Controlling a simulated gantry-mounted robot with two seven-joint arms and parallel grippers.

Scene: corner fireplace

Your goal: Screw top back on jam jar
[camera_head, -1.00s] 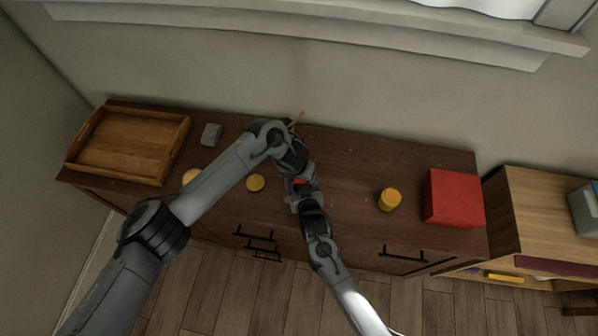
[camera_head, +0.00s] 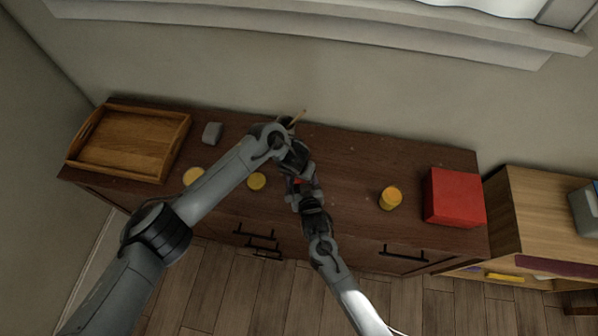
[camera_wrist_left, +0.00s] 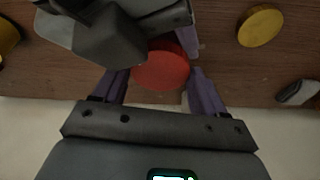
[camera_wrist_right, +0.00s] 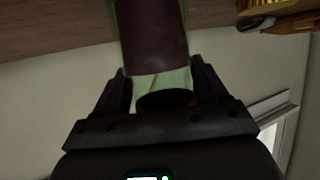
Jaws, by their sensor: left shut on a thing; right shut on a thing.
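My left gripper (camera_head: 299,176) comes from above at the middle of the dark cabinet. In the left wrist view, its purple fingers (camera_wrist_left: 160,68) are shut on a round red lid (camera_wrist_left: 160,66). My right gripper (camera_head: 303,197) meets it from below. In the right wrist view, its dark fingers (camera_wrist_right: 160,72) are shut on the jam jar (camera_wrist_right: 152,38), a clear glass body with a dark red band. A bit of red shows close beside the left fingers in the head view. The arms hide most of the jar; I cannot tell how the lid sits on it.
The dark cabinet top (camera_head: 345,165) holds a wooden tray (camera_head: 178,160) at left, a grey block (camera_head: 212,133), two yellow discs (camera_head: 257,181) (camera_head: 193,176), a yellow cylinder (camera_head: 390,200) and a red box (camera_head: 453,196). A thin stick (camera_head: 297,118) stands behind my left wrist. Free room lies right of the grippers.

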